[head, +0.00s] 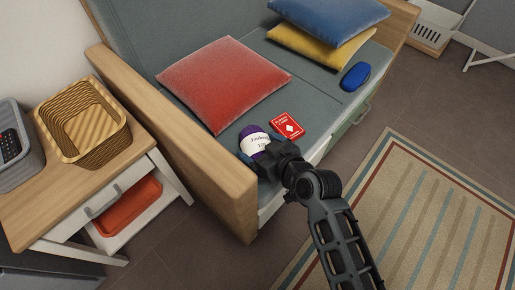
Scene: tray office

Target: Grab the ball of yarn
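The ball of yarn (252,138) is purple with a white paper label. It lies on the grey sofa seat (318,93), near the left armrest and the front edge. My gripper (262,160) is right at the near side of the yarn, reaching in from the lower right. The gripper's body hides the lower part of the yarn. The fingertips are too small and partly hidden, so I cannot tell whether they are open, shut or touching the yarn.
A red card box (287,125) lies close to the right of the yarn. A red cushion (222,80) is behind it. A blue object (356,76) lies farther right. The wooden armrest (190,140) rises at the left, beside a side table with a wicker basket (84,148).

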